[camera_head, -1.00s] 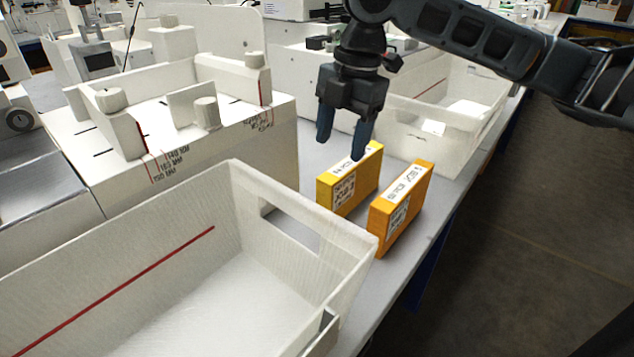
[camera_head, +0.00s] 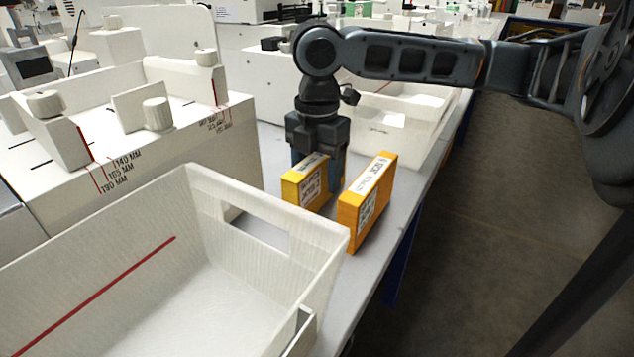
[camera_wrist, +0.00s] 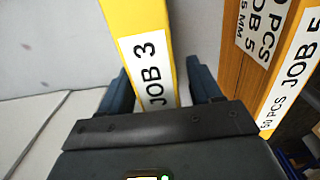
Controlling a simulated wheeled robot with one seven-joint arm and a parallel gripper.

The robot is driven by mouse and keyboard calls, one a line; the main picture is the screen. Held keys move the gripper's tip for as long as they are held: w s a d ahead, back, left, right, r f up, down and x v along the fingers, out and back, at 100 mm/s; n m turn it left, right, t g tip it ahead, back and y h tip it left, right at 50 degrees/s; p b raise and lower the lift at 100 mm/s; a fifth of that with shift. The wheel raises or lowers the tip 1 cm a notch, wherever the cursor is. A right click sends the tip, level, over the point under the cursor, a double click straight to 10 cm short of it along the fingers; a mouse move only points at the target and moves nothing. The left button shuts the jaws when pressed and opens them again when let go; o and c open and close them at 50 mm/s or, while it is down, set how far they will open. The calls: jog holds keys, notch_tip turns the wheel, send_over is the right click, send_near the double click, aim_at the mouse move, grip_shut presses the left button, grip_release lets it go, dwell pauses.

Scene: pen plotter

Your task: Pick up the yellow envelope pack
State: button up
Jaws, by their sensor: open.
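The yellow envelope pack (camera_head: 308,184) stands upright on the grey bench, with a white label. In the wrist view its top edge (camera_wrist: 140,25) reads "JOB 3". My gripper (camera_head: 318,165) points down over the pack. In the wrist view my gripper (camera_wrist: 165,92) is open, with one finger on each side of the pack; I cannot tell whether either finger touches it. The fingers and the gripper body hide part of the pack in the head view.
An orange pack (camera_head: 368,200) labelled "JOB 5" in the wrist view (camera_wrist: 285,60) stands close on the right. A white bin (camera_head: 190,215) is in front, another white bin (camera_head: 425,135) behind. A white machine (camera_head: 60,190) stands left. The bench edge is right.

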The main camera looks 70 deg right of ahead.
jog(key=c, duration=1.2)
